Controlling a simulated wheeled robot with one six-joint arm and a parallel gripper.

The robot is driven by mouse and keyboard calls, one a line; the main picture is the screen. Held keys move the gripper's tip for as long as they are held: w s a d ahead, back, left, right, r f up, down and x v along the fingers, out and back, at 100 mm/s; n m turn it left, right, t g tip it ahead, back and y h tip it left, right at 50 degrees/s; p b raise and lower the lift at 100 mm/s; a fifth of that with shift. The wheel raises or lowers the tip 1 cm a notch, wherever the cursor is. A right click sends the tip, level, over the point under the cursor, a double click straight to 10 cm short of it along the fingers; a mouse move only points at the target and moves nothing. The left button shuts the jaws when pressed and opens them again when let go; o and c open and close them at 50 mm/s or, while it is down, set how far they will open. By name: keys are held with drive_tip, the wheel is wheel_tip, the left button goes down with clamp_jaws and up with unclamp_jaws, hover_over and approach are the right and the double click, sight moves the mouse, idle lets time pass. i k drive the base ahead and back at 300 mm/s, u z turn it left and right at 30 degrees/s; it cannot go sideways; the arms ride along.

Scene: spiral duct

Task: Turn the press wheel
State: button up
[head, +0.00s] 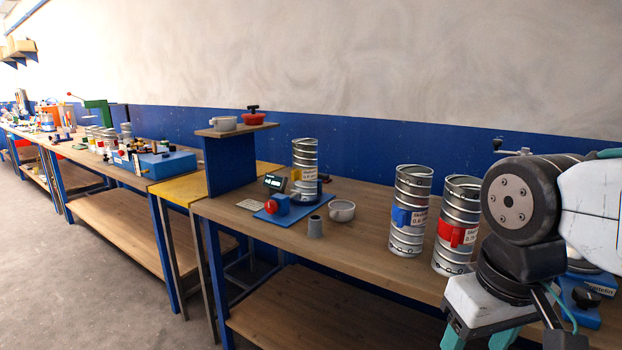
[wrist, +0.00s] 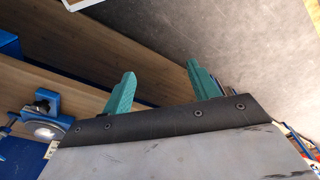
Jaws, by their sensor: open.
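My gripper (head: 478,340) hangs at the lower right of the head view, its teal fingers pointing down and cut off by the frame edge. In the wrist view my gripper (wrist: 161,70) is open and empty, fingers apart over the floor and table edge. I cannot clearly make out a press wheel. A blue device with a black knob (head: 586,297) is partly hidden behind my arm. In the wrist view a blue fixture with a dark knob and pale round disc (wrist: 42,128) is at the left, apart from the fingers. A metal crank rod (head: 514,151) shows behind my wrist.
Two metal duct cylinders, one with a blue label (head: 409,210) and one with a red label (head: 456,225), stand left of my arm. Floor (head: 80,270) in front is clear.

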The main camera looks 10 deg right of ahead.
sight(271, 206)
drive_tip(key=u, duration=0.5)
drive_tip(key=i, duration=0.6)
drive_tip(key=u, duration=0.7)
drive_tip(key=i, duration=0.65)
drive_tip(key=z, duration=0.55)
drive_tip(key=i, duration=0.8)
drive_tip(key=z, duration=1.1)
